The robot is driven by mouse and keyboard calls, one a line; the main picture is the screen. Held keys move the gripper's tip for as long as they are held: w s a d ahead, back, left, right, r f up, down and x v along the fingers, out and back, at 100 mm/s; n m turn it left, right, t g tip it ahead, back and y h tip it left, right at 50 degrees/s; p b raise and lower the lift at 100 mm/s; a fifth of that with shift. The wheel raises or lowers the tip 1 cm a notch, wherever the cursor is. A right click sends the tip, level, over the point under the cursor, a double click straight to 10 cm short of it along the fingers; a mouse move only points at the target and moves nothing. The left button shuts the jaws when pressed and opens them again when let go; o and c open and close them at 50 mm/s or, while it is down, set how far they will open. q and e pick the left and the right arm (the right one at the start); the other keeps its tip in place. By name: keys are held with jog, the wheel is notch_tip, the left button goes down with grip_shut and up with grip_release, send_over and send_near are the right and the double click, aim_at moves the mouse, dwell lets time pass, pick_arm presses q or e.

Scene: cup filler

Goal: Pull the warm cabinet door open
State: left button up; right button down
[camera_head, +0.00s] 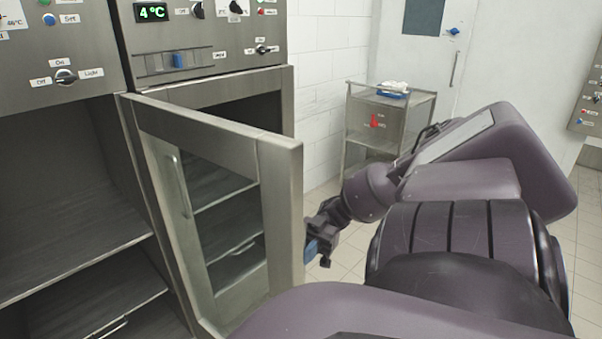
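The left cabinet's panel (60,40) has a partly cut-off reading that ends in 46°C, so this is the warm cabinet. Its dark, shelved inside (60,180) is exposed, with no door across the part in view. A grey metal-framed glass door (278,210) stands swung out between it and the cabinet marked 4°C. A vertical bar handle (181,187) shows at the door's left part. I cannot tell which cabinet the door belongs to. My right gripper (316,247), with blue at its tips, is at the door's near right edge. Its fingers are partly hidden, and contact is unclear. My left gripper is not in view.
The 4°C cabinet (215,55) stands open behind the door. My arm fills the lower right.

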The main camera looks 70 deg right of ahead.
dwell(0.3)
jog(key=c, duration=1.1)
grip_release()
jog(key=s+d+b, duration=0.2)
jog(key=d, duration=0.8)
jog(key=shift+d, duration=0.35)
